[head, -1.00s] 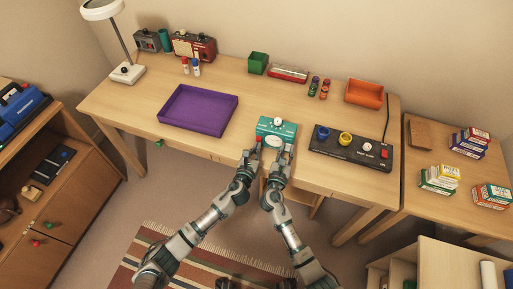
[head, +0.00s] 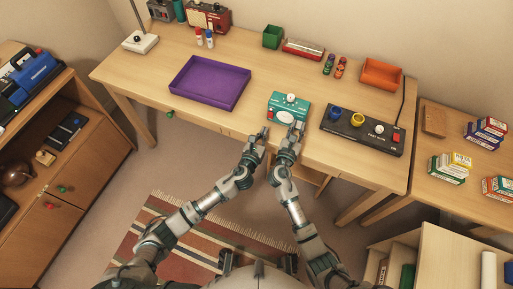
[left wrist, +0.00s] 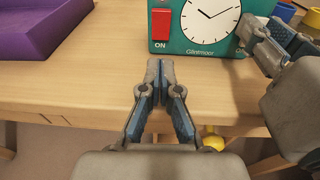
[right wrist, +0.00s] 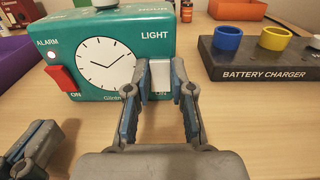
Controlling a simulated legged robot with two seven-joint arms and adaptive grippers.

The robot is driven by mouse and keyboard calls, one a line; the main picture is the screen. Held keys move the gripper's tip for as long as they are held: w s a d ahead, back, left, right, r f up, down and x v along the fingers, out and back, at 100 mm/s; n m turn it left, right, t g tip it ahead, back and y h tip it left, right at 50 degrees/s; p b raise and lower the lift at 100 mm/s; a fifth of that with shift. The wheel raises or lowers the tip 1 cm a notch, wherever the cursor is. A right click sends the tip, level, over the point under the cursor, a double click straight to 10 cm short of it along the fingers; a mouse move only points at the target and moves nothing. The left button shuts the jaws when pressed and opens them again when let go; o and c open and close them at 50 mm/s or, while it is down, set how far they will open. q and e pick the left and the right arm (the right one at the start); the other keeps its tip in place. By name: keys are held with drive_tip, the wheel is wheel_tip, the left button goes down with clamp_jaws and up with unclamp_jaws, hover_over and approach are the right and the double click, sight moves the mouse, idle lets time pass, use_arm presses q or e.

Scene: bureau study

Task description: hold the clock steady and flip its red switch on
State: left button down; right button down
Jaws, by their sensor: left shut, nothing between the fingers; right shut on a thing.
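The teal clock (head: 289,104) stands upright near the desk's front edge, with a round white dial (right wrist: 106,64). Its red switch (left wrist: 161,24) is at the face's lower left, above the word ON; it also shows in the right wrist view (right wrist: 62,78). A white switch (right wrist: 160,76) is at the lower right, under LIGHT. My right gripper (head: 297,128) is shut on this white switch, its fingers (right wrist: 162,78) on either side. My left gripper (head: 263,133) is shut and empty in front of the clock, its tips (left wrist: 160,68) apart from the red switch.
A purple tray (head: 210,83) lies left of the clock. A black battery charger (right wrist: 262,62) with coloured rings stands close on the right. A green box (head: 272,37), red tin, small bottles and orange bin (head: 381,74) line the back. The desk between tray and clock is clear.

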use_arm(q)
drive_tip(key=s+a+f, duration=0.1)
drive_tip(key=s+a, duration=0.2)
drive_tip(key=s, duration=0.6)
use_arm(e)
drive_tip(key=c, duration=0.9)
unclamp_jaws()
use_arm(q)
drive_tip(key=shift+w, duration=0.1)
use_arm(e)
drive_tip(key=shift+s+a, duration=0.1)
